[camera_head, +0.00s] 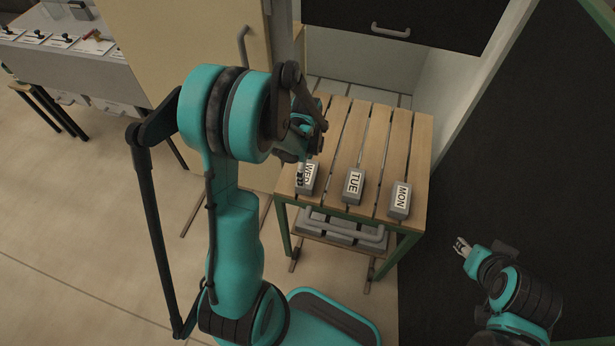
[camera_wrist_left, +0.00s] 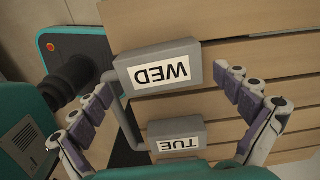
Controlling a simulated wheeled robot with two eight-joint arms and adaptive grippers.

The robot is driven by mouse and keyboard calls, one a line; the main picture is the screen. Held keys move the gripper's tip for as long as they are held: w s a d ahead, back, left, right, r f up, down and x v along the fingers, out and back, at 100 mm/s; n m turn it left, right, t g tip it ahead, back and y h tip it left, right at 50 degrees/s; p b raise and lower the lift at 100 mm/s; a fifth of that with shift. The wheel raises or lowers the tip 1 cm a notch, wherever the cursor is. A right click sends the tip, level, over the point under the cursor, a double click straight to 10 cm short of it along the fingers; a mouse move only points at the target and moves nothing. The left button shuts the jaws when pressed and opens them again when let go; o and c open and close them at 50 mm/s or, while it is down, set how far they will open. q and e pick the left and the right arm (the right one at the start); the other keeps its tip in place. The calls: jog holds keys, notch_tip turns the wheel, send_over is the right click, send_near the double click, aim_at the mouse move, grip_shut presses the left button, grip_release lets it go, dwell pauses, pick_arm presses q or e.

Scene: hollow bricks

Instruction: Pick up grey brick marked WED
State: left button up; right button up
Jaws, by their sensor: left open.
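The grey brick marked WED (camera_head: 309,180) lies on the slatted wooden table at its left front, partly hidden by my left gripper (camera_head: 303,172) in the head view. In the left wrist view the WED brick (camera_wrist_left: 158,68) shows its white label upside down. My left gripper (camera_wrist_left: 164,80) is open, with one fingertip on each side of the brick. I see no clear contact. My right gripper (camera_head: 462,248) is off to the right of the table, away from the bricks, and too small to tell open or shut.
A grey brick marked TUE (camera_head: 353,186) and one marked MON (camera_head: 400,200) lie to the right on the wooden table (camera_head: 372,135). TUE also shows in the wrist view (camera_wrist_left: 178,138). The table's back half is clear. A cabinet (camera_head: 400,30) stands behind.

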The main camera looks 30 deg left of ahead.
aim_at(307, 174)
pick_arm(q)
notch_tip(307, 174, down, 4)
jog(key=shift+d+f+b, duration=0.1)
jog(key=shift+d+b, duration=0.05)
jog(key=shift+b, duration=0.55)
jog(key=c, duration=1.3)
